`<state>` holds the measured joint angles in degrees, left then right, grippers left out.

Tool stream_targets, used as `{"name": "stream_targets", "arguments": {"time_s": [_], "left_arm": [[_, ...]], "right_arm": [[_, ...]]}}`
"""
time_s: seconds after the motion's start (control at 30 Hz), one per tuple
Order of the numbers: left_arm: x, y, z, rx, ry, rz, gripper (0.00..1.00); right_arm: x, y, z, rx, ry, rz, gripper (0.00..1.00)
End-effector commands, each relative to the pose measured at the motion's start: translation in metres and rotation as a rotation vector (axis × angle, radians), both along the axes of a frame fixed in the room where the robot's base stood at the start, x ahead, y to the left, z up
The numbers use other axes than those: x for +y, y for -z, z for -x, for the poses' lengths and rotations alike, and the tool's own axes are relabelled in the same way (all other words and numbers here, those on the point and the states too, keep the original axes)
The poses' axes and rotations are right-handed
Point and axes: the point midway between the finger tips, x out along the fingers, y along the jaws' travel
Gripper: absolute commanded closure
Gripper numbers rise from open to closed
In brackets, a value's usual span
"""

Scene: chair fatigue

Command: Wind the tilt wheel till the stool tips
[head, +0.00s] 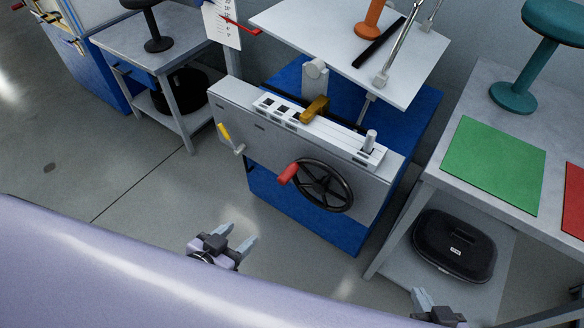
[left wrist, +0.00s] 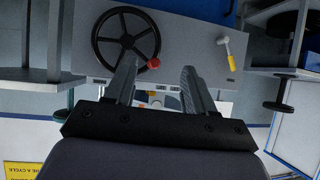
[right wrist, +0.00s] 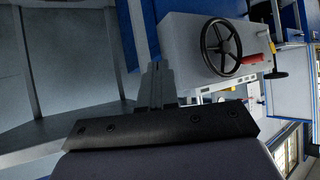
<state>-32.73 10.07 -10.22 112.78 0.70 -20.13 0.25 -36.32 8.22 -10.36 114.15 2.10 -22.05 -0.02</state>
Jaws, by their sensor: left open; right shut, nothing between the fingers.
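The black tilt wheel (head: 323,185) with a red handle (head: 288,173) is on the front of the grey and blue machine. It also shows in the left wrist view (left wrist: 126,37) and the right wrist view (right wrist: 221,47). An orange stool (head: 369,24) stands on the white plate (head: 300,22) above, its top cut off by the frame edge. My left gripper (head: 237,238) is open and empty, in front of the machine, left of the wheel and apart from it. My right gripper (head: 424,300) is shut and empty at the bottom right, away from the wheel.
A yellow-handled lever (head: 226,134) sits on the panel's left. A brass-coloured lever (head: 314,109) rests on the slotted white rail (head: 345,145). A card with a red pointer (head: 240,24) hangs behind. The right bench holds a green mat (head: 494,165) and teal stool (head: 520,90).

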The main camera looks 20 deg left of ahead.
Motion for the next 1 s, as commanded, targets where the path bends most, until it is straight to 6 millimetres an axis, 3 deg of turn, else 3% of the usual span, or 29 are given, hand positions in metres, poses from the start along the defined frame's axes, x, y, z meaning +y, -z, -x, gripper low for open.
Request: {"name": "stream_targets", "arguments": {"time_s": [0.03,0.5,0.8,1.0], "left_arm": [[-0.001,0.017,-0.013,-0.038,0.013,-0.006,0.46],[-0.010,0.034,-0.100,-0.337,0.119,-0.065,0.46],[-0.017,0.037,-0.134,-0.516,0.179,-0.112,0.46],[-0.020,0.033,-0.145,-0.588,0.203,-0.133,0.46]], "right_arm": [[0.004,0.022,-0.004,-0.010,-0.004,-0.013,1.00],[0.042,0.086,-0.026,-0.071,-0.061,-0.125,1.00],[0.065,0.122,-0.033,-0.106,-0.108,-0.192,1.00],[0.074,0.131,-0.034,-0.120,-0.131,-0.220,1.00]]}}
